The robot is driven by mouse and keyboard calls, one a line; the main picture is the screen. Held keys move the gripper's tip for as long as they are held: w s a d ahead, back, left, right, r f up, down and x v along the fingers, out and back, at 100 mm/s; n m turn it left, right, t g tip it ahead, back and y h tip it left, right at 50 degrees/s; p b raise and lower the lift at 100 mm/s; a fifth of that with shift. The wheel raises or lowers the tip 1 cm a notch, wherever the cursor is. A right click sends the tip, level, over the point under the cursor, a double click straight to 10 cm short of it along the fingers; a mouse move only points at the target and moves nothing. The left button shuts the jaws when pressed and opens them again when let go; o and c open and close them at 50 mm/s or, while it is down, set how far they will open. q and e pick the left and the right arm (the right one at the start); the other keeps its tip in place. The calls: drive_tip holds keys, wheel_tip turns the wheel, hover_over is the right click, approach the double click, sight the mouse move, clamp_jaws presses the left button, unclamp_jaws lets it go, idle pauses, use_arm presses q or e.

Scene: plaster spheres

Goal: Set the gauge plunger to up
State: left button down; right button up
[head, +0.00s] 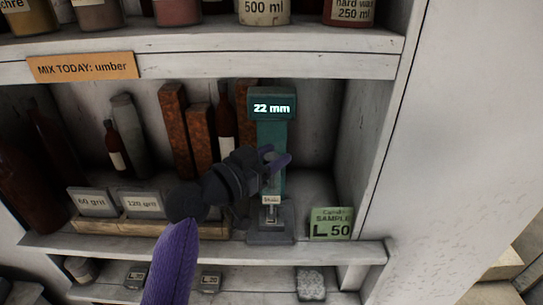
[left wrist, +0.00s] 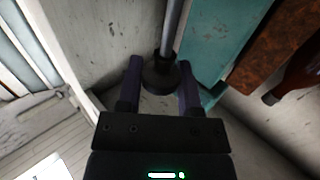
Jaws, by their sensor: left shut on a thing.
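The gauge (head: 271,132) is a teal column on a grey base, standing on the middle shelf. Its display (head: 271,107) reads 22 mm. My left gripper (head: 277,157) is in front of the column, at about its middle height. In the left wrist view, the gripper (left wrist: 158,66) has its two purple fingers on either side of the plunger (left wrist: 160,78), a dark round knob on a grey rod. It is shut on this knob. In the head view the knob is largely hidden by the gripper. My right gripper is not in view.
A green sample card (head: 331,224) marked 50 stands right of the gauge base. Left of it are rust-brown blocks (head: 177,130), bottles (head: 115,150) and grit boxes (head: 93,201). The shelf above (head: 210,62) carries jars. The cabinet's right wall (head: 372,140) is close.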

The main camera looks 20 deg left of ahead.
use_arm(q)
wheel_tip(320, 180, up, 2)
drive_tip(key=shift+r+p, duration=0.2)
drive_tip(key=shift+p, duration=0.55)
drive_tip(key=shift+c, duration=1.4)
unclamp_jaws()
